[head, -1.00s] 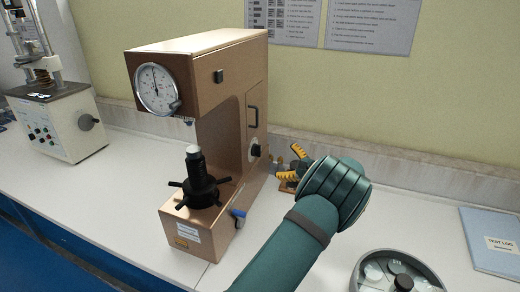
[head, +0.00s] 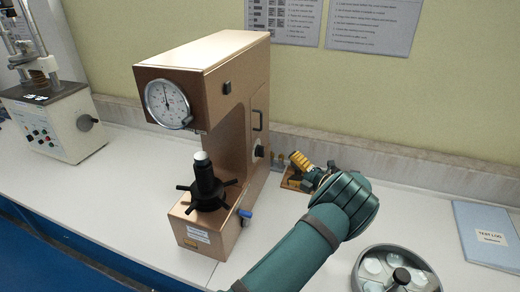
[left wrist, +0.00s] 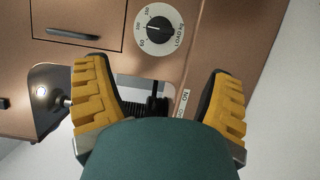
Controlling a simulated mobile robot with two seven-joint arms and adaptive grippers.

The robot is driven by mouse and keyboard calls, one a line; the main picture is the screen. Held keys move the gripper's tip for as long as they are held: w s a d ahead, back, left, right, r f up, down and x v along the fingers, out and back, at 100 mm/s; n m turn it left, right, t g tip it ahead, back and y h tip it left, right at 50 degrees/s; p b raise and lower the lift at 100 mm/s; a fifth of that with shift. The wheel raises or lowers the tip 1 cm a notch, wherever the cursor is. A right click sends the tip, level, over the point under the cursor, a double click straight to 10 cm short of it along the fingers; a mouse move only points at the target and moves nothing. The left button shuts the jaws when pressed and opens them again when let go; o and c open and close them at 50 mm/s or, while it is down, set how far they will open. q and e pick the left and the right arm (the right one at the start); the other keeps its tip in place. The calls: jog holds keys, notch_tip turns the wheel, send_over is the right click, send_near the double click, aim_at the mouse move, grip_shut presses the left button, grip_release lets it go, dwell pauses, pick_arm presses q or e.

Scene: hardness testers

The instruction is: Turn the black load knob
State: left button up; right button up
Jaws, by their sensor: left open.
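The black load knob (head: 259,151) sits on the right side face of the copper-brown hardness tester (head: 230,65). In the left wrist view the load knob (left wrist: 158,29) is at the top centre, on a round white dial marked "LOAD kg" with numbers around it. My left gripper (head: 304,164) is right of the knob in the head view and apart from it. In the left wrist view its yellow-padded fingers (left wrist: 160,75) are spread wide, with nothing held, and the knob lies beyond the gap between the tips. My right gripper is not in view.
The tester has a dial gauge (head: 168,103), a black spoked handwheel (head: 208,193) and a blue-tipped lever (head: 245,214). A wooden block (head: 291,181) stands behind my gripper. A round tray (head: 365,257) and a blue test log (head: 488,236) lie to the right.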

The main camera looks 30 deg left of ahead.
aim_at(262, 157)
pick_arm(q)
jog(key=shift+m, duration=0.3)
jog(key=a, duration=0.4)
jog(key=w+a, duration=0.1)
jog(key=a, duration=0.4)
jog(key=w+a, duration=0.1)
jog(key=a, duration=0.3)
jog(key=shift+w+a, duration=0.1)
jog(key=shift+a, duration=0.15)
jog(key=c, duration=1.2)
